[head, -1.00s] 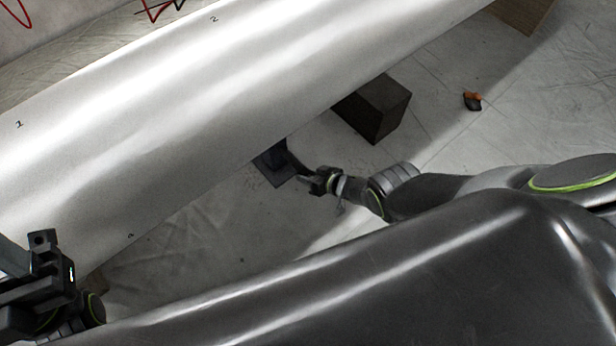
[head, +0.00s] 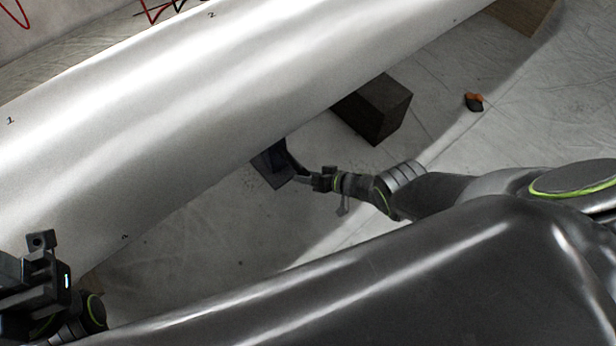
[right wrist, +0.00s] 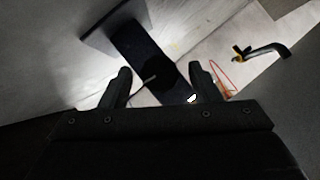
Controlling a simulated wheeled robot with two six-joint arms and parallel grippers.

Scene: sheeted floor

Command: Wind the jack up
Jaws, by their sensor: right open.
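The dark jack (head: 268,168) stands on the floor at the lower edge of a long, pale metallic cylinder (head: 200,110), which hides part of it. My right gripper (head: 298,176) is beside the jack's right side in the head view. In the right wrist view its fingers (right wrist: 162,85) are spread apart, with a dark plate-like body (right wrist: 145,48), apparently the jack, ahead. A dark round part (right wrist: 173,74) and a thin rod show between the fingers; I cannot tell whether they touch. My left gripper (head: 42,268) is at the lower left, away from the jack; its jaw opening is unclear.
A dark block (head: 374,108) stands right of the jack, close to the cylinder. A small orange and black object (head: 473,102) lies farther right. A brown wooden block (head: 525,14) is at the top right. Sheeted floor right of the dark block is mostly clear.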

